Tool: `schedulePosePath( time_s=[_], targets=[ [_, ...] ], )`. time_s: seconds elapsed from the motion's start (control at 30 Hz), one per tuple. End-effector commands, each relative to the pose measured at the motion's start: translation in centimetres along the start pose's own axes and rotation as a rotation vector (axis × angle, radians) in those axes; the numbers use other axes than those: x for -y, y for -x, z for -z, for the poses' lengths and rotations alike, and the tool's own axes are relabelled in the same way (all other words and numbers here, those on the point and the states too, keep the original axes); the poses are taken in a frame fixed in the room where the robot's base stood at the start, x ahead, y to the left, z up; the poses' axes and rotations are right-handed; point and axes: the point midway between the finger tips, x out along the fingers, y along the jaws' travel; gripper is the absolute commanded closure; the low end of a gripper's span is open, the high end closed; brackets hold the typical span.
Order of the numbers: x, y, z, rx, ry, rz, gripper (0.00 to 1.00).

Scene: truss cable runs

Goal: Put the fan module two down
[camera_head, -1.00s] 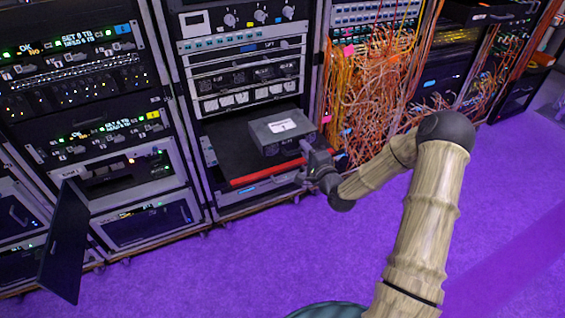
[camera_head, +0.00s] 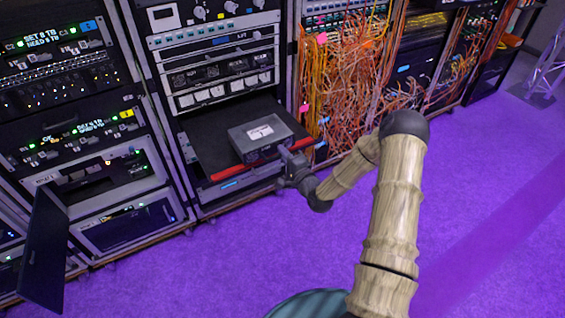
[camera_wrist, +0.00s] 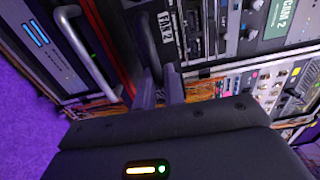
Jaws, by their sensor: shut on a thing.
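The fan module two (camera_head: 262,141) is a grey box with a white label on top. In the head view it is over the black pulled-out shelf (camera_head: 207,148) with the red front edge (camera_head: 231,172). I cannot tell whether it touches the shelf. My gripper (camera_head: 287,158) is at its front side, shut on its dark handle. In the wrist view the label reads FAN 2 on the module (camera_wrist: 165,25), and my fingers (camera_wrist: 159,88) close on the handle, partly hiding it.
Orange cables (camera_head: 345,75) hang in a dense tangle right of the shelf. An open dark door panel (camera_head: 43,250) sticks out from the left rack. Other rack units stand above the shelf and on both sides. The purple floor in front is clear.

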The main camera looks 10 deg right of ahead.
Motion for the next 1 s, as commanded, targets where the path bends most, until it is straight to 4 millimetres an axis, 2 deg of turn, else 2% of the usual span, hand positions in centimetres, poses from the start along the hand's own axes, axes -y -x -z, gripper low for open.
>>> schedulePosePath(
  time_s=[0.3,0.77,0.8,0.9,1.0],
  targets=[
    [-3.4,-0.1,-0.2,0.005,-0.001,0.003,1.0],
    [-4.0,-0.1,-0.3,0.006,0.0,0.005,1.0],
    [-4.2,0.0,-0.2,0.006,0.0,-0.001,0.87],
    [-4.1,0.0,-0.2,0.005,0.0,-0.001,0.68],
    [-4.1,0.0,-0.2,0.005,0.0,-0.001,0.68]
  ],
)
